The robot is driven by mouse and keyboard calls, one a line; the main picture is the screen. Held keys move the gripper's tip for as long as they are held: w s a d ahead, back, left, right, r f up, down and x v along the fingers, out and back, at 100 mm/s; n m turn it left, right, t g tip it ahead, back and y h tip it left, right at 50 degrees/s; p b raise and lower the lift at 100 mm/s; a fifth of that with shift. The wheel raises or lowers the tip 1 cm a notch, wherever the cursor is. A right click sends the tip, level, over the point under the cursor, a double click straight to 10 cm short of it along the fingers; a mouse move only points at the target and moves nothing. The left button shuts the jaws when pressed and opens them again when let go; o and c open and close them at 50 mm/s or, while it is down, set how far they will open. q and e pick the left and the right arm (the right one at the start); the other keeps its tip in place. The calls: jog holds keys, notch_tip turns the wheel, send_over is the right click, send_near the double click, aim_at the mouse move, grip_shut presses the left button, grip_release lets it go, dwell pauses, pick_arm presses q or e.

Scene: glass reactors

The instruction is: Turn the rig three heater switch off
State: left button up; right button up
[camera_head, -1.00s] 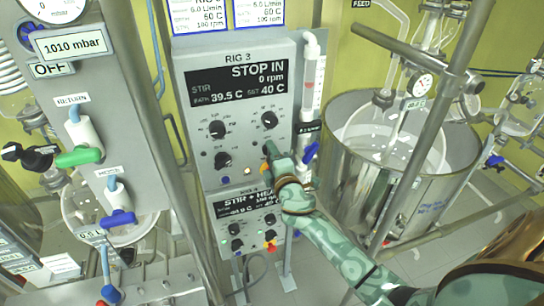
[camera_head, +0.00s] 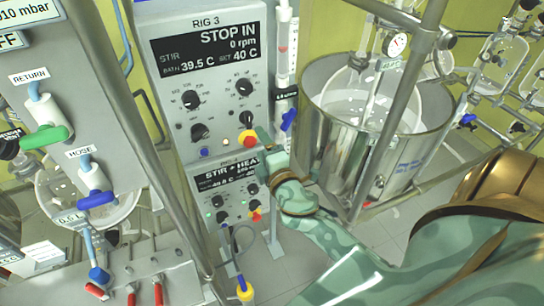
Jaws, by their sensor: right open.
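The rig three panel (camera_head: 170,105) is a grey box left of centre. Its dark display (camera_head: 205,47) reads STOP IN, 0 rpm, STIR, bath 39.5 C, set 40 C. Below are black knobs: upper left (camera_head: 190,99), upper right (camera_head: 243,87), lower left (camera_head: 200,132) and lower right (camera_head: 246,117). Their labels are too small to read, so I cannot tell which is the heater switch. My right gripper (camera_head: 266,143) is open and empty, at the panel's lower right edge, below the lower right knob and beside a red-and-yellow button (camera_head: 248,138). My left gripper is out of view.
A steel bath vessel (camera_head: 335,130) with glassware stands to the right behind metal posts. A clear tube (camera_head: 283,50) and blue valve (camera_head: 288,119) flank the panel. Hose valves (camera_head: 97,200) stand left.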

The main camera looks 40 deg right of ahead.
jog(key=b+v, duration=0.1)
jog(key=v, duration=0.5)
jog(key=shift+s, duration=0.25)
jog(key=shift+a, duration=0.1)
